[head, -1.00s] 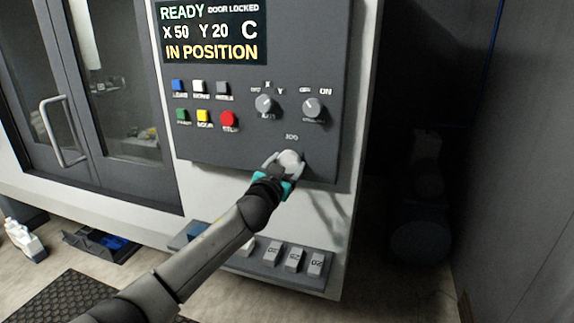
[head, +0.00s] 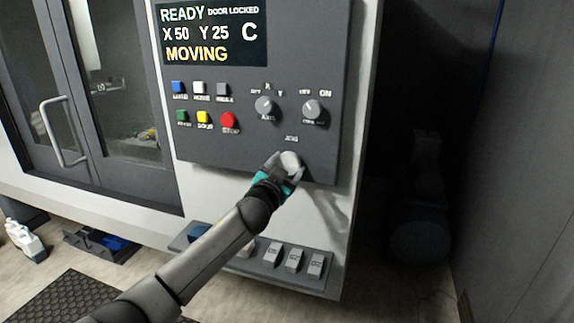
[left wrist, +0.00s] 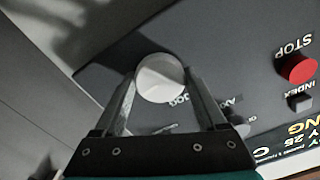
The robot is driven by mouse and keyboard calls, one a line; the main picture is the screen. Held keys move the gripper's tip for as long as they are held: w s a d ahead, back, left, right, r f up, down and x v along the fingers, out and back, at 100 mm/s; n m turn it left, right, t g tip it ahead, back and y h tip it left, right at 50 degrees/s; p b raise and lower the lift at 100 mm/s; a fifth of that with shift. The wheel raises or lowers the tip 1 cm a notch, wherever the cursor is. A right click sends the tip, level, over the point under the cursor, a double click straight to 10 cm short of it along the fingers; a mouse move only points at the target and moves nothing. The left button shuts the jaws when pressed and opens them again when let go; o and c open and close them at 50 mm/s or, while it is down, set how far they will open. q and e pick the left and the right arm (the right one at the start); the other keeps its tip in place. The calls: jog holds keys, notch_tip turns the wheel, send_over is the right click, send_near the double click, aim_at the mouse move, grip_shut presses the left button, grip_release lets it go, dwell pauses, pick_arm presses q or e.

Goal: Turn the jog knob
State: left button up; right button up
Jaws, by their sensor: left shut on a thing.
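The jog knob (head: 290,161) is a round light-grey knob low on the dark control panel (head: 330,60), under a small label. My left gripper (head: 281,165) is shut on it, one finger on each side. In the left wrist view the knob (left wrist: 161,78) sits between the two finger tips of the gripper (left wrist: 162,88). The display (head: 212,34) reads READY, DOOR LOCKED, X 50, Y 25, C and MOVING. My right gripper is in neither view.
Above the jog knob are the axis knob (head: 265,105) and an on/off knob (head: 312,109). A red stop button (head: 229,120) and several coloured buttons are to their left. A ledge with grey blocks (head: 293,261) lies below. The machine door (head: 120,90) is at left.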

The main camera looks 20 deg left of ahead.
pick_arm(q)
jog(key=m+p, duration=0.1)
jog(key=m, duration=0.4)
jog(key=shift+m, duration=0.3)
jog(key=m+p, duration=0.1)
jog(key=m, duration=0.3)
jog(key=m+p, duration=0.1)
jog(key=m, duration=0.4)
jog(key=m+p, duration=0.1)
jog(key=m, duration=0.3)
jog(key=shift+m, duration=0.3)
jog(key=o, duration=1.3)
jog(key=shift+s, duration=0.15)
